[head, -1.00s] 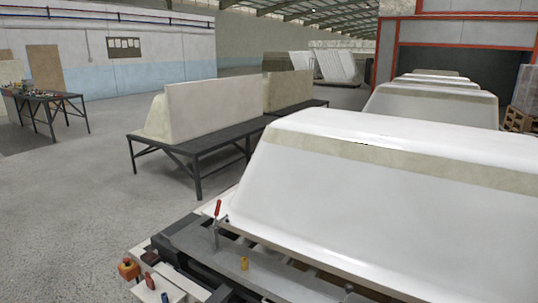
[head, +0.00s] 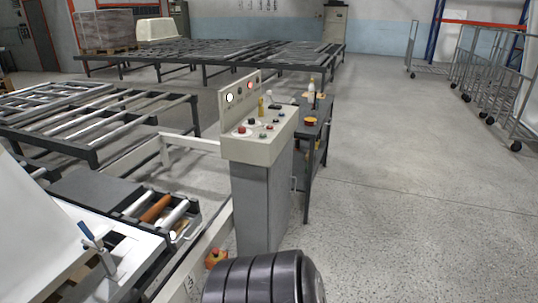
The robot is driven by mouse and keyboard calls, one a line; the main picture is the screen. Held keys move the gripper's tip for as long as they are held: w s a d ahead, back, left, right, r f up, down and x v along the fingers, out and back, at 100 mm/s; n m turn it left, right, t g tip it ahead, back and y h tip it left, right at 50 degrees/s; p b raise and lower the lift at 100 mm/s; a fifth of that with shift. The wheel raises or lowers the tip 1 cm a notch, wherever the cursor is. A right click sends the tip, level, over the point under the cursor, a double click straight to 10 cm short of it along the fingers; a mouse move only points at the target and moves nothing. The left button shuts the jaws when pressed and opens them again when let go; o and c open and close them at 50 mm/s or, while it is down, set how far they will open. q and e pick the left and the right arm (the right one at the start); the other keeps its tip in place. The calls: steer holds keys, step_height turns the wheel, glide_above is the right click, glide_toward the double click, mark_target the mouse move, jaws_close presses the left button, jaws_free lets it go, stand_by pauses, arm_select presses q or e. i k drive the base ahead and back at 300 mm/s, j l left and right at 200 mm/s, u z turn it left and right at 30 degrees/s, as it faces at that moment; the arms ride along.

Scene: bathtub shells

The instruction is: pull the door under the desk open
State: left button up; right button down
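A beige control desk (head: 257,148) with a sloped top and upright back panel stands in the middle of the head view. It carries several buttons and lamps. Under it is a grey cabinet (head: 258,200). A small pale handle-like piece (head: 293,184) shows at the cabinet's right side, where the door seems to be; that side is seen at a steep angle and I cannot make out a gap. The foot of the cabinet is partly hidden at the bottom. Neither of my grippers is in view.
A dark workbench (head: 316,125) with bottles stands just behind the desk. A roller conveyor (head: 100,115) and a white tub shell (head: 30,215) on a machine lie left. Wheeled racks (head: 495,85) stand far right. The floor (head: 420,190) right of the desk is clear.

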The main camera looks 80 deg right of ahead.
mark_target(280, 173)
steer(key=z, duration=2.9)
steer(key=i+l+u, duration=0.35)
steer(key=i+l, duration=0.15)
steer(key=i, duration=0.3)
steer(key=i+l+u, duration=0.35)
steer(key=i+l, duration=0.4)
steer(key=i+l+u, duration=0.35)
steer(key=i+l, duration=0.25)
steer(key=l, duration=0.3)
